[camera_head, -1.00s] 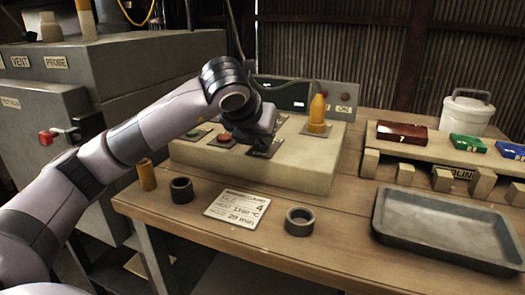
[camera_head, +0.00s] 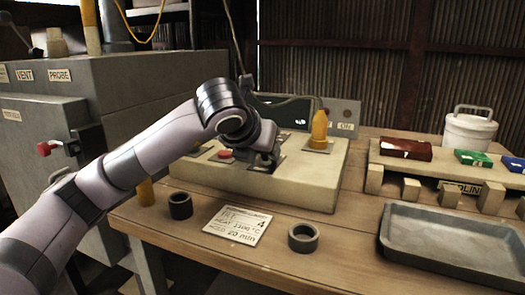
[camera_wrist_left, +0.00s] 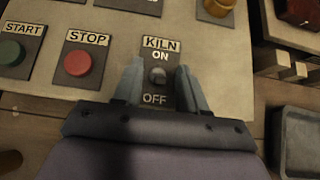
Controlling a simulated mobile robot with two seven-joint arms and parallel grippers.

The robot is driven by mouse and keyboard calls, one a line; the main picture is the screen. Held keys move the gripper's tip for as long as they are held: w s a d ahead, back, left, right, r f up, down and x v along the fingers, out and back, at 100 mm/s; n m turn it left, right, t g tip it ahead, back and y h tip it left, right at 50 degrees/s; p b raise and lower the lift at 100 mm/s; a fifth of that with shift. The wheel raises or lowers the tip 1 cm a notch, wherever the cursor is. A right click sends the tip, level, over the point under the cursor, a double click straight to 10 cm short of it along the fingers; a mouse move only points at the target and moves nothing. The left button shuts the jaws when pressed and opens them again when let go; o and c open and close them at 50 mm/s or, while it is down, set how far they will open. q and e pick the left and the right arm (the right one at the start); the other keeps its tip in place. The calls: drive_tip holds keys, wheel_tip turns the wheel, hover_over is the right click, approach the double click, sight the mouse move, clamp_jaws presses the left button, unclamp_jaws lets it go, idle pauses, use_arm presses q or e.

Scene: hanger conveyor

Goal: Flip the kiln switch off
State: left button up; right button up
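The kiln switch (camera_wrist_left: 158,75) is a small grey lever on a dark plate marked KILN, ON at the top and OFF at the bottom. In the left wrist view its tip sits between the two words. My left gripper (camera_wrist_left: 159,82) is open, with one finger on each side of the switch; I cannot tell whether either finger touches it. In the head view the left gripper (camera_head: 266,160) is over the plate on the beige control box (camera_head: 300,185) and hides the switch. My right gripper is not in view.
The red STOP button (camera_wrist_left: 78,63) and green START button (camera_wrist_left: 11,52) are left of the switch. A yellow-orange knob (camera_head: 320,128) stands behind it on the box. A card (camera_head: 237,224), two dark rings and a grey tray (camera_head: 455,240) lie in front and right.

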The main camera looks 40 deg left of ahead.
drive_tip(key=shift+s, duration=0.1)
use_arm(q)
drive_tip(key=v, duration=0.7)
drive_tip(key=shift+p, duration=0.35)
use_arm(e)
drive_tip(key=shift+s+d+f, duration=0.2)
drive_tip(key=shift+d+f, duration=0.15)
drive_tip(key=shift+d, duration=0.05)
use_arm(q)
drive_tip(key=shift+s+f, duration=0.1)
drive_tip(key=shift+s, duration=0.05)
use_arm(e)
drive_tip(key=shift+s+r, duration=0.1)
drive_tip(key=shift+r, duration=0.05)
